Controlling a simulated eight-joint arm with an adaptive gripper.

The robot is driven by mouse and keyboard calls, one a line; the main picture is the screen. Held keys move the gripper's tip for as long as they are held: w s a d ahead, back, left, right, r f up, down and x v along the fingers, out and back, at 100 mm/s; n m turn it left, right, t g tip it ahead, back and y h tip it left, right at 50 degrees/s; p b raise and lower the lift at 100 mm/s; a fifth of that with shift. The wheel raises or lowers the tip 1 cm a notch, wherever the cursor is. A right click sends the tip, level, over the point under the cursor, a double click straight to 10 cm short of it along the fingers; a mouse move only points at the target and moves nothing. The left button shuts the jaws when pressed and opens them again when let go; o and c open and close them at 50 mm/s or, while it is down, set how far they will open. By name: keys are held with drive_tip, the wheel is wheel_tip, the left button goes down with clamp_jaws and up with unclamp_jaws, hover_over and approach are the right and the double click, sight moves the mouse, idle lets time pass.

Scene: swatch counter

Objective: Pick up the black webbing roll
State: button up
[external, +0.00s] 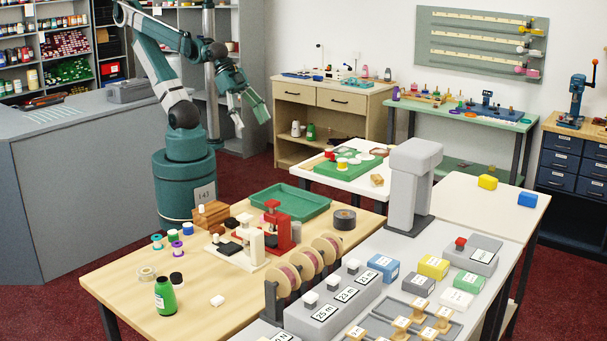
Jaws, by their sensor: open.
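A black roll (344,219), likely the webbing roll, lies flat on the wooden table (130,282), near its right edge and just right of the green tray. Its centre looks brownish. My gripper (251,116) is open and empty, high above the back of the table, up and left of the roll. Its fingers point down and are well apart from everything on the table.
The green tray (290,203) looks empty. A red press (277,228) and a cream press (249,246) stand left of the roll. Spools on a rack (305,265) stand in front. A tall grey machine (412,185) rises to the right. A green bottle (165,297) stands front left.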

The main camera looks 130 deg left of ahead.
drive_tip(key=n+g, duration=0.7)
drive_tip(key=n, duration=0.7)
hover_over(345, 220)
drive_tip(key=s+a, duration=0.2)
drive_tip(key=a, duration=0.2)
wheel_tip(345, 220, down, 25)
drive_tip(key=shift+s+d+r+b, duration=0.2)
drive_tip(key=shift+b, duration=0.2)
drive_tip(key=shift+f, duration=1.3)
